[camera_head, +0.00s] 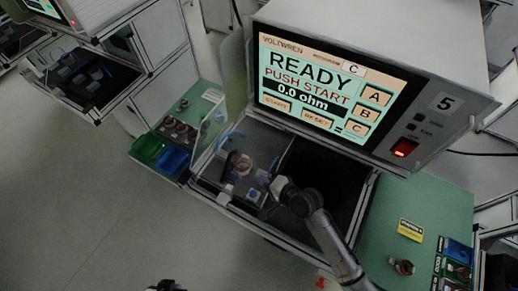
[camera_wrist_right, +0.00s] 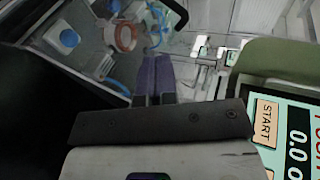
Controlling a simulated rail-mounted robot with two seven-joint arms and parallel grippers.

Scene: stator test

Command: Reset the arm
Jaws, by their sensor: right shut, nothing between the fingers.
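My right arm (camera_head: 325,228) comes in from the lower right and reaches over the open test drawer (camera_head: 228,208) below the tester screen (camera_head: 325,90). My right gripper (camera_head: 271,187) is at the left part of the drawer, close to the blue-and-white block. In the right wrist view its purple fingers (camera_wrist_right: 154,76) are together with nothing between them. A copper-coloured stator (camera_head: 241,164) sits in the drawer; it also shows in the wrist view (camera_wrist_right: 125,36), beyond the fingers. A dark piece at the head view's bottom edge may be part of my left arm.
The screen reads READY, PUSH START, 0.0 ohm. Green (camera_head: 148,149) and blue (camera_head: 175,161) bins stand left of the drawer. A green bench (camera_head: 405,205) with a yellow label (camera_head: 410,230) and a small copper part (camera_head: 402,266) lies right. The drawer's right half is dark.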

